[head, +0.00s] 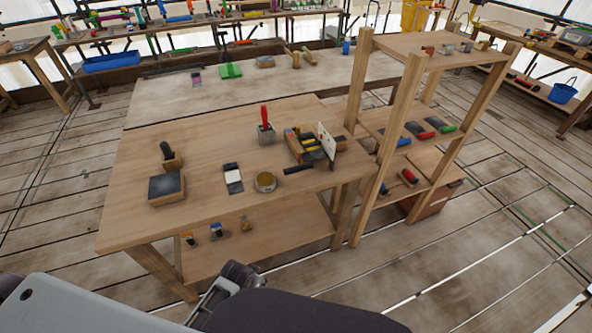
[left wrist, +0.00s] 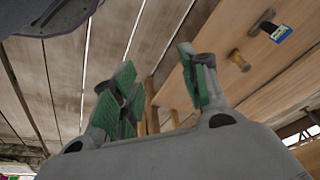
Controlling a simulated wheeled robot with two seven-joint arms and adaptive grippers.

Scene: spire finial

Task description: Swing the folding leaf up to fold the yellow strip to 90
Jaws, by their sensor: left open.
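A wooden folding device (head: 292,144) stands at the right end of the front workbench. Yellow pieces (head: 309,143) show on it, but they are too small to tell the strip's exact angle. An upright pale plate (head: 326,141) is at its right side; I cannot tell if it is the folding leaf. A black bar (head: 298,170) sticks out at its front. My left gripper, with green finger pads, is open and empty in the left wrist view (left wrist: 160,75). It is low in front of the bench, apart from the device. My right gripper is not in view.
A wooden shelf rack (head: 412,75) stands close at the right. Small brushes (head: 217,231) lie on the lower shelf.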

